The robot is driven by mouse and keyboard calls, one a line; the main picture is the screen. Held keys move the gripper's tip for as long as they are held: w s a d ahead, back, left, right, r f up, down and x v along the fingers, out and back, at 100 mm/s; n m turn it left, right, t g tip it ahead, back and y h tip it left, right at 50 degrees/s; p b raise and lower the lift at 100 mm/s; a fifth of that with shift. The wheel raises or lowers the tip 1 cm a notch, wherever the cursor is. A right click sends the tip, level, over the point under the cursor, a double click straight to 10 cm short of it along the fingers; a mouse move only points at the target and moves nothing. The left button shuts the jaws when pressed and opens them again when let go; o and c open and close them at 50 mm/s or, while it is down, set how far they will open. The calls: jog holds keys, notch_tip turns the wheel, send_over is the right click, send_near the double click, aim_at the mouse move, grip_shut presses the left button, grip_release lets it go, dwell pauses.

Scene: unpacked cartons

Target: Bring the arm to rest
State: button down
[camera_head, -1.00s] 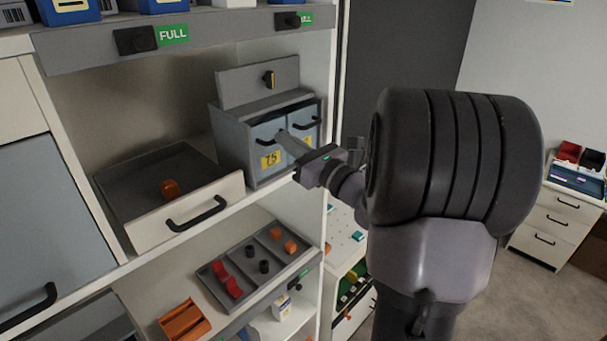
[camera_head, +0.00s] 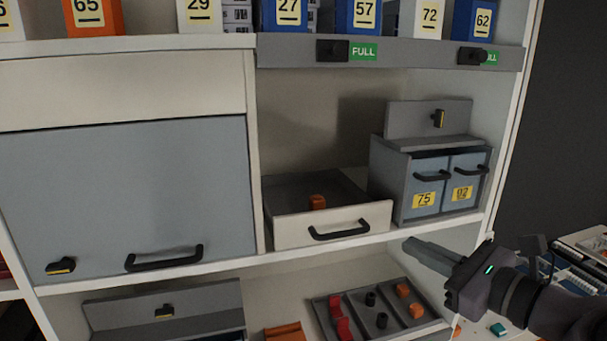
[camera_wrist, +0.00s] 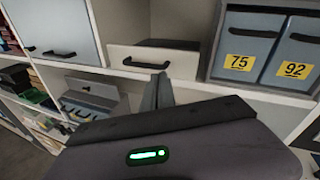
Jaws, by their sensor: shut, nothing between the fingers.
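My gripper (camera_head: 428,252) is at the lower right in the head view, in front of the shelf unit and below the small grey cabinet (camera_head: 388,185). Its fingers are together with nothing between them, and they point left toward the shelf. In the wrist view the shut fingers (camera_wrist: 158,92) show in front of the white-fronted drawer (camera_wrist: 150,60). The gripper appears apart from the furniture.
The open drawer (camera_head: 290,234) holds an orange piece (camera_head: 317,202). The cabinet has drawers labelled 75 (camera_head: 424,199) and 92 (camera_head: 462,193). Below, a divided tray (camera_head: 372,325) holds red, black and orange pieces. Numbered boxes line the top shelf.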

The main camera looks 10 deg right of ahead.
jog(key=s+a+f+n+g+b, duration=0.35)
jog(key=a+f, duration=0.25)
jog(key=f, duration=0.2)
jog(key=s+a+f+n+g+y+b, duration=0.1)
jog(key=s+a+f+n+g+b, duration=0.1)
jog(key=a+f+n+b, duration=0.45)
jog(key=s+a+f+n+g+b, duration=0.1)
jog(key=s+a+f+g+b, duration=0.3)
jog(key=f, duration=0.6)
jog(key=s+f+n+h+b, duration=0.2)
jog(key=f+n+b, duration=0.4)
jog(key=f, duration=0.3)
jog(key=s+a+f+n+h+b, duration=0.1)
jog(key=s+f+n+h+b, duration=0.2)
jog(key=f+n+b, duration=0.4)
notch_tip(320, 180, down, 3)
jog(key=shift+s+a+f+h+b, duration=0.15)
jog(key=shift+s+a+h+b, duration=0.15)
jog(key=shift+s+b, duration=0.3)
